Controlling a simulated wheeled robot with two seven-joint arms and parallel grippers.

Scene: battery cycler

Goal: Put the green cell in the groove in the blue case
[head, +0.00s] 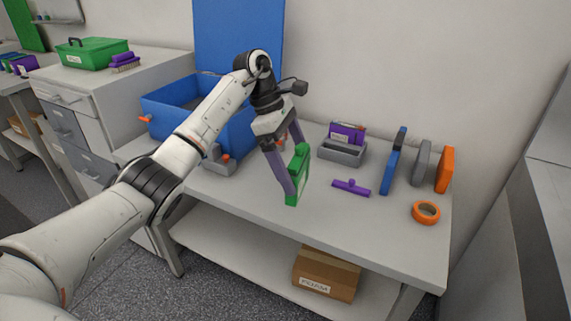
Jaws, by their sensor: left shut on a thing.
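The green cell (299,178), a flat upright block, is in my left gripper (295,172). The gripper is shut on it and holds it over the front part of the white table, to the right of the blue case. The open blue case (163,117) stands at the table's left back, its tall lid (235,35) upright against the wall. My left arm crosses in front of the case and hides much of its inside, and I cannot make out the groove. My right gripper is not in view.
A grey bin (341,153) with a purple item stands behind the cell. A purple tool (351,187) lies near it. Blue (391,172), grey (420,163) and orange (445,170) upright blocks and an orange tape roll (426,213) are at the right. The table's front middle looks clear.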

